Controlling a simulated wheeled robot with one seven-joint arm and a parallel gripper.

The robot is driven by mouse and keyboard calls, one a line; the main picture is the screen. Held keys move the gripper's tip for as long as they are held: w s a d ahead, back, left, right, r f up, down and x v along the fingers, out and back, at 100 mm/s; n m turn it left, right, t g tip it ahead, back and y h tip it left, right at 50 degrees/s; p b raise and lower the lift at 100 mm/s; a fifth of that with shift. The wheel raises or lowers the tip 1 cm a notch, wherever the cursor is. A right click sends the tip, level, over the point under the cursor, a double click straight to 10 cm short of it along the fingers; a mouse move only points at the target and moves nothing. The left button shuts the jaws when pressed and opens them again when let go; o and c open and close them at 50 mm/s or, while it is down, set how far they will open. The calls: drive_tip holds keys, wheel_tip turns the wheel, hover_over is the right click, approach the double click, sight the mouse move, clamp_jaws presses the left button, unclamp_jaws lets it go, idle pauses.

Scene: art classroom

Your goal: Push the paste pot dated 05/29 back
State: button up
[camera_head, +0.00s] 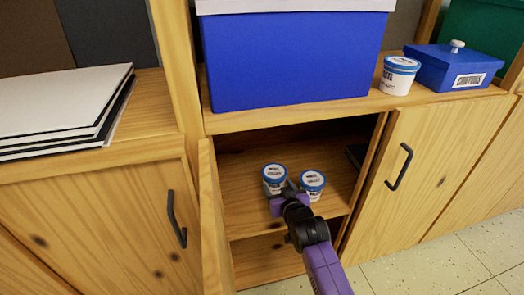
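Two white paste pots with blue lids stand upright on the shelf inside the open cupboard: the left pot (273,180) and the right pot (313,184). A third, similar pot (397,77) stands on the cupboard top. The dates on the labels are too small to read. My gripper (282,199) reaches into the cupboard, low in front of the two pots, close to the lower part of the left one. It covers part of both pots' fronts. I cannot tell whether it touches either one or whether its fingers are apart.
The open cupboard door (209,215) stands at the left of the opening.

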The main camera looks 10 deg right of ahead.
drive_tip(key=shift+w+b, duration=2.2)
drive_tip(key=shift+w, duration=1.25)
drive_tip(key=shift+w+f+b, duration=0.1)
drive_tip(key=shift+w+b, duration=2.15)
drive_tip(key=shift+w, duration=0.35)
drive_tip(key=shift+w+b, duration=1.05)
drive_tip(key=shift+w, duration=1.05)
drive_tip(key=shift+s+r+p, duration=0.2)
drive_tip(key=shift+s+p, duration=0.45)
drive_tip(key=shift+p, duration=0.4)
drive_tip(key=shift+s+f+p, duration=0.1)
drive_tip(key=shift+s+p, duration=0.8)
drive_tip(key=shift+p, duration=0.2)
